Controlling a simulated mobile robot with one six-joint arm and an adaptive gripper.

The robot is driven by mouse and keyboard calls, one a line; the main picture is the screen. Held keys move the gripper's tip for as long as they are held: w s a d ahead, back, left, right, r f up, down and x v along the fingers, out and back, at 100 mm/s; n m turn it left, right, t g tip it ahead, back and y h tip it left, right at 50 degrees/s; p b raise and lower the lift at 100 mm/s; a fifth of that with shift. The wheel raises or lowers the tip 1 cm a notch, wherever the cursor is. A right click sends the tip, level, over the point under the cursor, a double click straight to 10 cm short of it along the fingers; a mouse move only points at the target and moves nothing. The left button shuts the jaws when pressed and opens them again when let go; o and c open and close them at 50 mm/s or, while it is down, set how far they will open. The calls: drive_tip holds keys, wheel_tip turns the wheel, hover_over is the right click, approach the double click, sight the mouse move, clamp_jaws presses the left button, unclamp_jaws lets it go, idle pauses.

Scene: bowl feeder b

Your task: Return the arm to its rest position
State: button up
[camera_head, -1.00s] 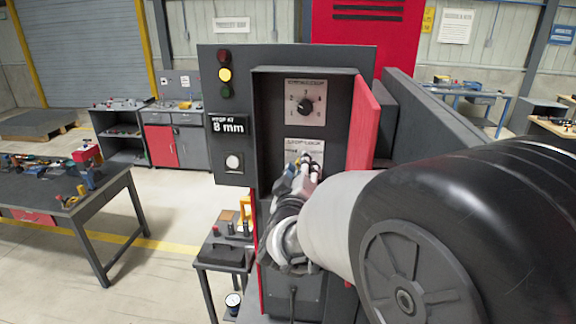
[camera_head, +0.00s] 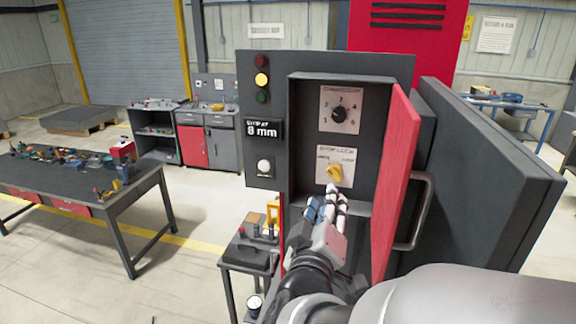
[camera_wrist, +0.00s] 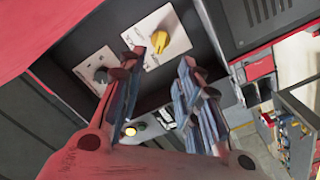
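My gripper (camera_head: 327,198) is in front of the open control cabinet (camera_head: 296,130), below the stop lock plate (camera_head: 323,155). In the wrist view its two fingers (camera_wrist: 172,62) stand apart with a gap between them, and nothing is held. The yellow knob (camera_head: 334,174) on the stop lock plate is uncovered and also shows in the wrist view (camera_wrist: 178,42), close beyond the fingertips. The gripper looks apart from the knob, but the exact distance cannot be told. My arm reaches in from the lower right.
The red cabinet door (camera_head: 398,185) stands open just right of my gripper, with a grey handle (camera_head: 418,212). A black selector dial (camera_head: 339,114) is above the knob. A small side table (camera_head: 240,262) stands lower left. A workbench (camera_head: 90,195) is farther left, with open floor between.

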drive_tip(key=shift+f, duration=0.1)
drive_tip(key=s+a+f+g+y+b, duration=0.2)
drive_tip(key=f+y+b, duration=0.1)
drive_tip(key=f+b, duration=0.35)
drive_tip(key=s+a+f+m+g+y+b, duration=0.1)
drive_tip(key=s+f+y+b, duration=0.1)
drive_tip(key=f+b, duration=0.4)
drive_tip(key=s+a+f+g+y+b, duration=0.2)
drive_tip(key=f+y+b, duration=0.15)
drive_tip(key=f, duration=0.45)
drive_tip(key=s+d+f+m+g+h+b, duration=0.1)
drive_tip(key=s+d+f+m+g+b, duration=0.1)
drive_tip(key=s+f+b, duration=0.4)
drive_tip(key=s+d+f+m+g+h+b, duration=0.2)
drive_tip(key=s+d+f+g+b, duration=0.3)
drive_tip(key=s+f, duration=0.7)
drive_tip(key=shift+s+d+m+g+b, duration=0.3)
drive_tip(key=shift+s+d+b, duration=0.25)
drive_tip(key=shift+d+b, duration=0.4)
drive_tip(key=shift+o, duration=0.5)
drive_tip(key=shift+a, duration=0.2)
